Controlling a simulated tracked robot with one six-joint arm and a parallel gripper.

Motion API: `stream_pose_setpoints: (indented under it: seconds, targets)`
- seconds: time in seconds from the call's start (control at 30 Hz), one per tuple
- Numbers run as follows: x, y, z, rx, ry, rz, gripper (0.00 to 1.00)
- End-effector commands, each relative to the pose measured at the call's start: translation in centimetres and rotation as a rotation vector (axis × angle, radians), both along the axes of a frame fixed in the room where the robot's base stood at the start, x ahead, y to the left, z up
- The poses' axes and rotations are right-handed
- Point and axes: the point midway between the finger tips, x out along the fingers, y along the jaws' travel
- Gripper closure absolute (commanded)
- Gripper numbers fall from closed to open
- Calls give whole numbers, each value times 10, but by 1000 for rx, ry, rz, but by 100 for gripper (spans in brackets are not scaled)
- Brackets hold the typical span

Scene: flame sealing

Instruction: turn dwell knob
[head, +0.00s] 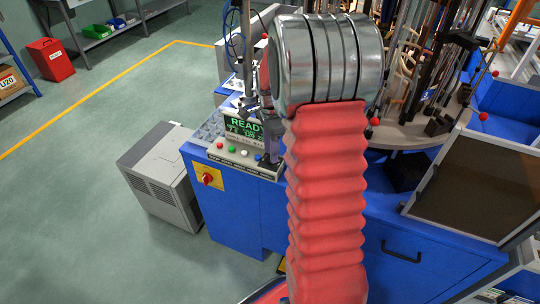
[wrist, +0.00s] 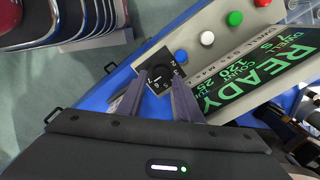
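The dwell knob (wrist: 160,72) is a dark dial with white numerals on a black plate, set in the grey control panel in the wrist view. My gripper (wrist: 161,78) is over it, with its two grey fingers apart, one on each side of the dial. I see no clear contact between fingers and knob. The display (wrist: 256,73) beside it shows green text with READY. It also shows in the head view (head: 245,128), above a row of buttons.
A blue machine cabinet (head: 225,215) carries the panel and a red rotary switch (head: 207,178).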

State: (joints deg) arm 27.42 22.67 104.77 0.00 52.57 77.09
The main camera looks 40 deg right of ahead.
Motion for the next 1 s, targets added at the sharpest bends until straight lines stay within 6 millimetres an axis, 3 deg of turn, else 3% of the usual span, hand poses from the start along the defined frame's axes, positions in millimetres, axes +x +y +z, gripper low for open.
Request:
stream_pose_setpoints:
  seconds: [0.2,0.57,0.97,1.0]
  targets:
    - [0,0,-22,0,1,0,68]
    - [0,0,-26,0,0,-1,68]
    - [-1,0,-26,1,3,-1,96]
    - [-1,7,-25,1,3,2,98]
